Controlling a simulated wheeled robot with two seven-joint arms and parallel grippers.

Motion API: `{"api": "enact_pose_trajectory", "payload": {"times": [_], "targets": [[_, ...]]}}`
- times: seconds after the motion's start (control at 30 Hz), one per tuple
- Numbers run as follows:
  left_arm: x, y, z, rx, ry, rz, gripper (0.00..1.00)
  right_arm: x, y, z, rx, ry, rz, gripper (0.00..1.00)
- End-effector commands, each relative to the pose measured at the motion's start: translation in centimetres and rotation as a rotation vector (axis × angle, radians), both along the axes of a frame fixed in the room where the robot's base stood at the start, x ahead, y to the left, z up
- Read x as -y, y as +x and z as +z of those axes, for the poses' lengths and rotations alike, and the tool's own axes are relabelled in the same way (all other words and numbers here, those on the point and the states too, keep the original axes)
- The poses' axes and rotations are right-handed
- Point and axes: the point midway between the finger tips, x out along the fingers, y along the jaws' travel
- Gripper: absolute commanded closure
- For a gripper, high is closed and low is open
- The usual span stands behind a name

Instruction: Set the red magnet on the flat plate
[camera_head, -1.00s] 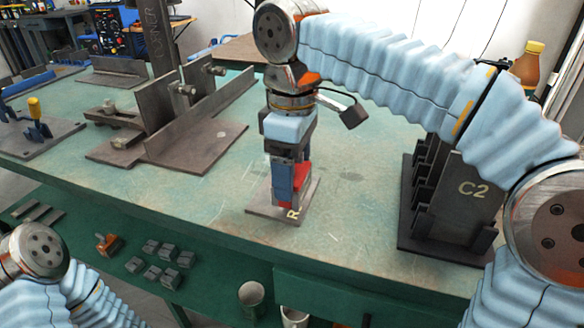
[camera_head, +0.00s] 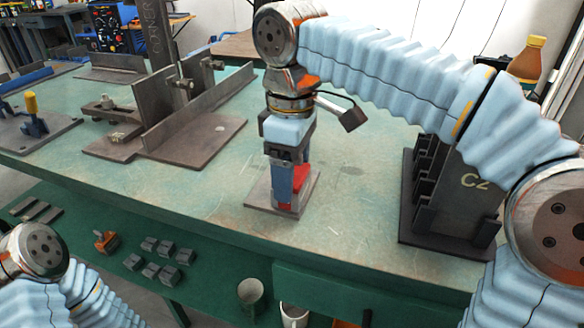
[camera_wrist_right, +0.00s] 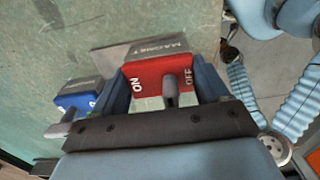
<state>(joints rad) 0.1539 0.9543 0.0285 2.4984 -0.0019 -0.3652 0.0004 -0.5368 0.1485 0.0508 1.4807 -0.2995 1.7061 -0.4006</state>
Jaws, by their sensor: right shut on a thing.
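The red magnet (camera_wrist_right: 160,78) is between the two blue fingers of my right gripper (camera_head: 290,203). In the right wrist view its top shows ON and OFF marks and a grey lever. In the head view the red magnet (camera_head: 300,181) is partly hidden by a finger and stands upright over the flat plate (camera_head: 258,208). Its lower end is at the plate's surface, but I cannot tell for sure whether it touches. The grey plate lies on the green bench. My left gripper is not in view; only part of my left arm shows at lower left.
A blue block with a lever (camera_wrist_right: 75,102) is close beside the gripper in the wrist view. A dark rack marked C2 (camera_head: 450,205) stands at right. A steel angle fixture (camera_head: 190,130) stands at left. Bare bench lies around the plate.

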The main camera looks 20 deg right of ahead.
Motion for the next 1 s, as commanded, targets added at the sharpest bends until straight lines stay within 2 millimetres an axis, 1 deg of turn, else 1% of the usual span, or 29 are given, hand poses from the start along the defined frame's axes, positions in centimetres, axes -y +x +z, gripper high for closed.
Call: {"api": "enact_pose_trajectory", "payload": {"times": [0.77, 0.8, 0.93, 1.0], "targets": [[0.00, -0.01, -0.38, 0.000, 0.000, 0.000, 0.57, -0.01, -0.01, -0.71, 0.003, 0.002, 0.000, 1.00], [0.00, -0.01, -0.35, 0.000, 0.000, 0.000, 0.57, -0.01, -0.01, -0.68, 0.003, 0.002, 0.000, 0.21], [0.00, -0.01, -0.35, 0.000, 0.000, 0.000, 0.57, -0.01, -0.01, -0.70, 0.002, 0.001, 0.000, 0.01], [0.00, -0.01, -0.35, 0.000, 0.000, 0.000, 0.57, -0.01, -0.01, -0.72, 0.002, 0.001, 0.000, 0.00]]}}
